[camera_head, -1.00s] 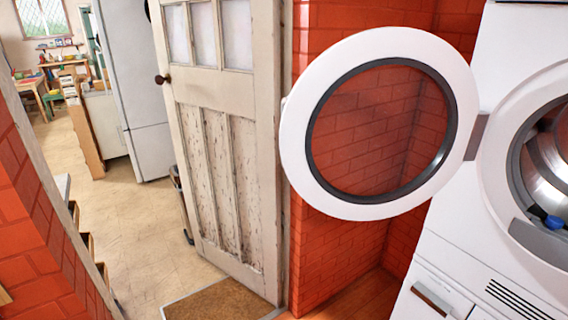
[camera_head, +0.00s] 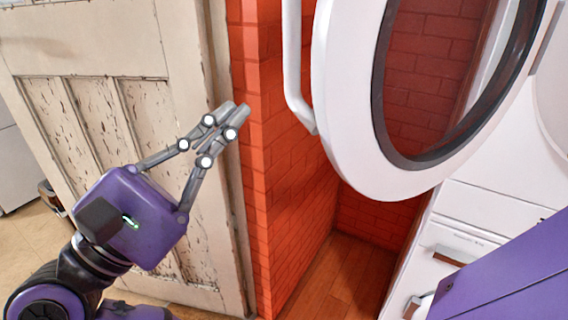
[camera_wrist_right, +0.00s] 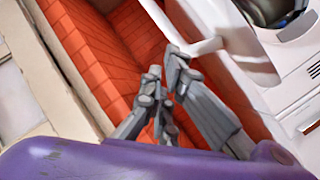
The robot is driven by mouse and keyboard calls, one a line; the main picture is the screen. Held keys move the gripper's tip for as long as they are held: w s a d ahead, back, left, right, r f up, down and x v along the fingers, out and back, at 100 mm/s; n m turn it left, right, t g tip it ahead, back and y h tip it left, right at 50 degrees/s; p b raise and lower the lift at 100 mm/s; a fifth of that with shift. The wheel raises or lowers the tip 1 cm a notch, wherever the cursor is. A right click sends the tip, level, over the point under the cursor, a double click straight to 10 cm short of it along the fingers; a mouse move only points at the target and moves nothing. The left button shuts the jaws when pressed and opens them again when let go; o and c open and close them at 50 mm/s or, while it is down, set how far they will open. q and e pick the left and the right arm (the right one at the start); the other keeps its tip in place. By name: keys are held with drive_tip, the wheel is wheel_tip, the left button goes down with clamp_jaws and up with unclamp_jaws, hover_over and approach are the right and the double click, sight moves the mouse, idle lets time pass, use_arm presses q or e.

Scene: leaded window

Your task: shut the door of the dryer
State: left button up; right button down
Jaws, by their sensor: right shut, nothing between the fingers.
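The dryer door (camera_head: 345,120) is a white ring with a dark inner rim and a see-through pane, standing open in the head view. A white bar handle (camera_head: 292,80) is on its left edge. The white dryer body (camera_head: 480,205) is at the right. My right gripper (camera_head: 236,110) is shut and empty, left of the handle and apart from it in the picture. In the right wrist view its fingertips (camera_wrist_right: 168,65) show close to a white bar (camera_wrist_right: 200,46), probably the handle; I cannot tell whether they touch. My left gripper is out of view.
A worn cream wooden door (camera_head: 130,110) stands behind my right gripper. A red brick wall (camera_head: 270,190) forms a recess behind the dryer door, above a wooden floor (camera_head: 335,275). A drawer handle (camera_head: 450,257) is low on the white front.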

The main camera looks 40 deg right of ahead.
use_arm(q)
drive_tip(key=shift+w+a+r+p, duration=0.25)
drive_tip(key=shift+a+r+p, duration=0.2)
drive_tip(key=shift+p, duration=0.2)
use_arm(e)
drive_tip(key=s+d+f+m+y, duration=0.3)
drive_tip(key=d+m+y, duration=0.2)
drive_tip(key=d, duration=0.3)
drive_tip(key=shift+s+m+y, duration=0.2)
drive_tip(key=shift+m+y, duration=0.2)
drive_tip(key=shift+m, duration=0.5)
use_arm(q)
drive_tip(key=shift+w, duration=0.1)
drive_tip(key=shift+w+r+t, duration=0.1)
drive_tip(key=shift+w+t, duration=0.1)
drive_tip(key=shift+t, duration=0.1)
